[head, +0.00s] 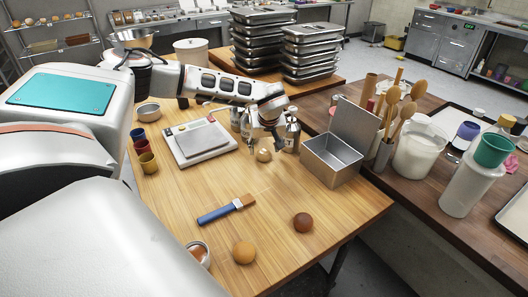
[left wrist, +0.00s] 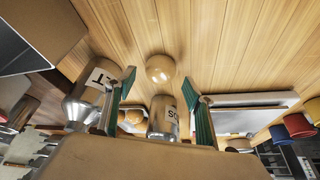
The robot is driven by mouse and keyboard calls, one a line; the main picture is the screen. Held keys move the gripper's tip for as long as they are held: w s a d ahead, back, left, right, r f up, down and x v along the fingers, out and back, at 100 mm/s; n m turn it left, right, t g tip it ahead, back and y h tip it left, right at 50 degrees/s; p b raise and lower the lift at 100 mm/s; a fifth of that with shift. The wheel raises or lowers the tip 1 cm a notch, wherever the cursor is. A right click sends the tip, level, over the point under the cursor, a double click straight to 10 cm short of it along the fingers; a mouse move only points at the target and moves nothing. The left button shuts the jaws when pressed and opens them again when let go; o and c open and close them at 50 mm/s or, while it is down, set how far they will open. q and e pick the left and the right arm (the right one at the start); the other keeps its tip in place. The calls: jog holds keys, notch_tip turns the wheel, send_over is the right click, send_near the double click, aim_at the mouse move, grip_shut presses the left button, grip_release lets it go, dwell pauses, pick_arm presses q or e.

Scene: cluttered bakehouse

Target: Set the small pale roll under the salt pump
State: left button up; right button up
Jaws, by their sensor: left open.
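The small pale roll (head: 264,155) lies on the wooden table beneath my left gripper (head: 265,148). In the left wrist view the roll (left wrist: 160,68) sits just beyond the fingertips, centred between them and apart from both. The left gripper (left wrist: 159,83) is open and empty, with green-lined fingers. A metal bottle (head: 292,135) stands right of the gripper; its partly hidden label shows a T in the wrist view (left wrist: 90,95). It may be the salt pump, but its top is not clear. Another metal bottle (left wrist: 163,118) has a label starting "SO". My right gripper is not in view.
An open metal tin (head: 332,160) stands close right of the bottles. A scale (head: 200,142) lies to the left, with small coloured cups (head: 148,162) beyond it. A brush (head: 226,209), a golden roll (head: 243,252) and a dark roll (head: 303,222) lie nearer. The table between them is clear.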

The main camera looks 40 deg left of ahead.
pick_arm(q)
jog(key=v, duration=0.9)
jog(key=shift+s+d+r, duration=0.1)
